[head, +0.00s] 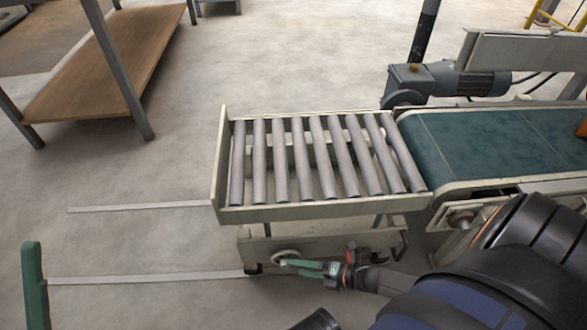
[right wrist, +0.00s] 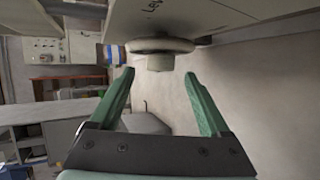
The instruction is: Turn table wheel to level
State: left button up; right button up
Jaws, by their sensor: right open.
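The table wheel (head: 287,256) is a small pale handwheel low on the front of the roller table (head: 330,211). It shows larger in the right wrist view (right wrist: 150,45), as a round rim with a short hub facing me. My right gripper (head: 290,264) is at the wheel, its green fingers pointing to it. In the right wrist view the gripper (right wrist: 158,74) is open and empty, with one finger on each side of the hub. I cannot tell whether the fingertips touch the wheel. In the head view the fingers partly cover the wheel. My left gripper is not clearly seen.
A teal conveyor belt (head: 500,142) adjoins the roller table on the right, with a motor (head: 450,82) behind it. A workbench (head: 115,65) stands at the back left.

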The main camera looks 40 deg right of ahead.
pick_arm(q)
jog(key=r+p, duration=0.1)
jog(key=r, duration=0.1)
jog(key=r+p, duration=0.1)
jog(key=shift+s+a+r+p, duration=0.1)
jog(key=shift+a+r+p, duration=0.15)
jog(key=shift+r+p, duration=0.1)
pick_arm(e)
jog(key=v, duration=0.9)
